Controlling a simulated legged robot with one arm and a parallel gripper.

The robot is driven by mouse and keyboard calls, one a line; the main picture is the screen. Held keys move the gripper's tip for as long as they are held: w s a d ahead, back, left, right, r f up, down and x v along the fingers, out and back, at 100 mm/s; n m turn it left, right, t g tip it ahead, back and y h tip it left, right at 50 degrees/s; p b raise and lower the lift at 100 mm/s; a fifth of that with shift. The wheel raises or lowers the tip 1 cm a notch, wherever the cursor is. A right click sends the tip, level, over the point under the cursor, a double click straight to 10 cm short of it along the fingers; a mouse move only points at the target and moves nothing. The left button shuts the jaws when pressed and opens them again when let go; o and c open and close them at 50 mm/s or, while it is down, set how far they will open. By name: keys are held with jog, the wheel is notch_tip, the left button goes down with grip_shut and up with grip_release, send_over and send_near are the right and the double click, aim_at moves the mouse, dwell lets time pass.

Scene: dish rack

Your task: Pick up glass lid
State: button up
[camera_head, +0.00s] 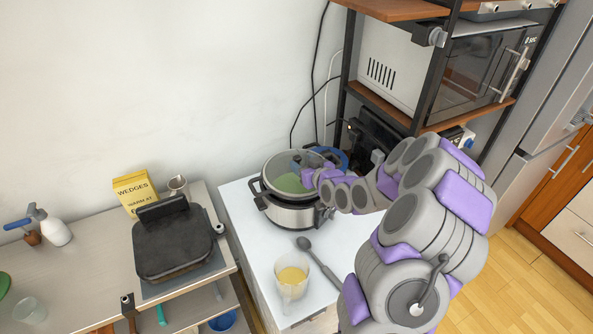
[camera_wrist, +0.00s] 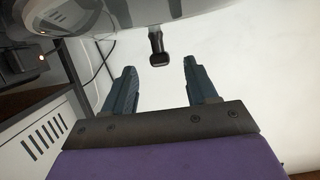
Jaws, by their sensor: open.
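The glass lid (camera_head: 284,162) is a clear, round, dark-rimmed cover on a silver and black cooker (camera_head: 290,214) on the white counter. Green contents show through it. My gripper (camera_head: 300,165) is over the lid's right part in the head view, and its fingers are small there. In the wrist view my gripper (camera_wrist: 158,76) is open with two dark teal fingers and nothing between them. A small dark knob (camera_wrist: 158,50) on a short stem shows just beyond the fingertip gap, below a grey curved surface. I cannot tell whether the fingers touch the lid.
A glass of yellow liquid (camera_head: 291,281) and a dark spoon (camera_head: 315,259) are in front of the cooker. A blue round item (camera_head: 338,157) is behind it. A black grill (camera_head: 172,240) stands left; a shelf with a microwave (camera_head: 482,66) rises to the right.

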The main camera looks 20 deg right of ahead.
aim_at(298, 158)
jog(key=shift+w+d+f, duration=0.1)
jog(key=shift+w+d, duration=0.1)
jog(key=shift+w, duration=0.05)
jog(key=x, duration=0.4)
jog(key=shift+a, duration=0.25)
jog(key=shift+w+a+b, duration=0.2)
jog(key=shift+w+b, duration=0.1)
jog(key=shift+w, duration=0.1)
jog(key=shift+d, duration=0.15)
jog(key=shift+d, duration=0.15)
jog(key=shift+c, duration=0.4)
jog(key=shift+d, duration=0.25)
jog(key=c, duration=0.3)
jog(key=shift+a, duration=0.4)
jog(key=c, duration=0.6)
jog(key=shift+d, duration=0.1)
grip_shut()
